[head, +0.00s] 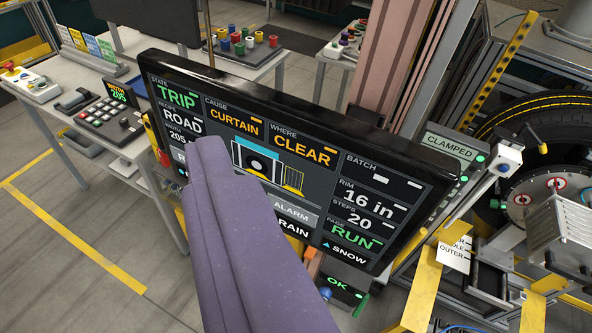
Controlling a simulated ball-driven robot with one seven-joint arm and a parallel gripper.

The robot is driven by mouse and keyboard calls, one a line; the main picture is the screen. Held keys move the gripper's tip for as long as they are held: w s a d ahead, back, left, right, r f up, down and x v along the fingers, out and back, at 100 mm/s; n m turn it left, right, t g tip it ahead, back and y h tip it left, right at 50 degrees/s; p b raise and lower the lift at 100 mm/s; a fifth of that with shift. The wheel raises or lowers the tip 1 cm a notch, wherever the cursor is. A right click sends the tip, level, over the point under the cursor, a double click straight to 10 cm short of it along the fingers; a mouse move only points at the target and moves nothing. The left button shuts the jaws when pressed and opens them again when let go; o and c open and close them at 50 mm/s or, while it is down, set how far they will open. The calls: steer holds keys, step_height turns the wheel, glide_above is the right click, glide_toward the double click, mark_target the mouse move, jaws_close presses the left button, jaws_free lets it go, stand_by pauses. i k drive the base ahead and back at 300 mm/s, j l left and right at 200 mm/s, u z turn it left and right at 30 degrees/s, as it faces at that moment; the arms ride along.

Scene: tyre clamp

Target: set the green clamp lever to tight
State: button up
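A long purple part, which I take to be my gripper (210,150), rises from the bottom edge and covers the left-middle of a black display screen (345,125). No gap between fingers shows, and I see nothing held. I cannot pick out a green clamp lever for certain. At the right, a panel sign reading CLAMPED (450,146) stands beside a white cylinder (508,152) with a small green spot. A dark tyre (500,115) with a grey hub plate (545,195) is behind it, partly cut off by the right edge.
The screen shows TRIP, CURTAIN and CLEAR and fills the middle. A bench (135,150) with a keypad (105,118) stands at the left. Coloured pegs (240,45) stand on a table behind. Yellow brackets (425,285) and machine frame crowd the lower right. Open floor lies lower left.

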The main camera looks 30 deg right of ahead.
mark_target(359, 307)
steer(key=k+j+z, duration=0.6)
steer(key=z, duration=0.15)
steer(key=k+j+z, duration=0.25)
steer(key=k+z, duration=0.15)
